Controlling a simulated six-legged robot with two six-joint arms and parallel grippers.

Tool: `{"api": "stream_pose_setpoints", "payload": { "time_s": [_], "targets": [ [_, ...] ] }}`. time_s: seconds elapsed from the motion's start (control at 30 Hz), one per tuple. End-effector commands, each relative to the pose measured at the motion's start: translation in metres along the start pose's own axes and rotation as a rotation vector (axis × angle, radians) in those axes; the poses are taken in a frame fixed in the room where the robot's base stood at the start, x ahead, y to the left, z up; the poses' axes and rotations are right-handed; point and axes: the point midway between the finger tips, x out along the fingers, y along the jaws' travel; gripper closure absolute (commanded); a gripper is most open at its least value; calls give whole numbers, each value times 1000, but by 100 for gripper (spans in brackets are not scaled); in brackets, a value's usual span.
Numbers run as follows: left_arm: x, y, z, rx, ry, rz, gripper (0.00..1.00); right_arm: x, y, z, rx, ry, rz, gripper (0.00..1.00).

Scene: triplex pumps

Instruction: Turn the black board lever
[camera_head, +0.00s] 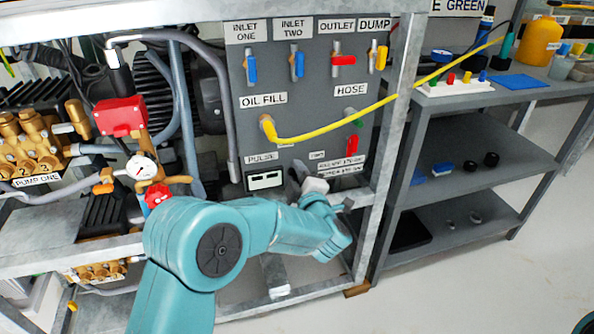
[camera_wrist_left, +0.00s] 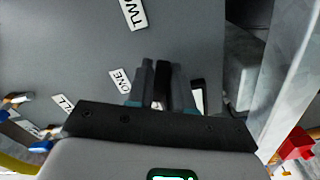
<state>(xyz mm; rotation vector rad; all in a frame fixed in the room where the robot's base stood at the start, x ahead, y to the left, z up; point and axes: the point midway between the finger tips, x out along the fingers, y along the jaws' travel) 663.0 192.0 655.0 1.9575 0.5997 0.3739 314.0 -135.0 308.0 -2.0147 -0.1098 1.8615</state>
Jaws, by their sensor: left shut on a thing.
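The grey board (camera_head: 300,115) stands upright in a metal frame. My left gripper (camera_head: 302,172) is at its lower part, right of the pulse display (camera_head: 265,180). In the left wrist view, the black lever (camera_wrist_left: 163,78) stands between the two fingers of my left gripper (camera_wrist_left: 162,92), which is shut on it. The lever's base and its exact angle are hidden by the gripper in the head view. My right gripper is not in view.
A yellow hose (camera_head: 345,123) runs from the oil fill port across the board to the right. Blue (camera_head: 251,69), red (camera_head: 343,60) and yellow (camera_head: 381,58) levers sit along its top. A frame post (camera_head: 393,110) stands close right. A pump with a gauge (camera_head: 141,167) is left.

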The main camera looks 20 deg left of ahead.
Motion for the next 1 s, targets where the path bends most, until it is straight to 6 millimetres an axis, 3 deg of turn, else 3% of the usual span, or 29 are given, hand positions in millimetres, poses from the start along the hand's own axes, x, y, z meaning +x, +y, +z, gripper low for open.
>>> {"api": "stream_pose_setpoints", "payload": {
  "time_s": [0.2, 1.0],
  "targets": [
    [-1, 3, -1, 177, -2, -1, 100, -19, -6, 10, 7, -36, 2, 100],
    [-1, 1, 0, 906, -4, -1, 100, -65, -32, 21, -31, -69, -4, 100]
  ]
}}
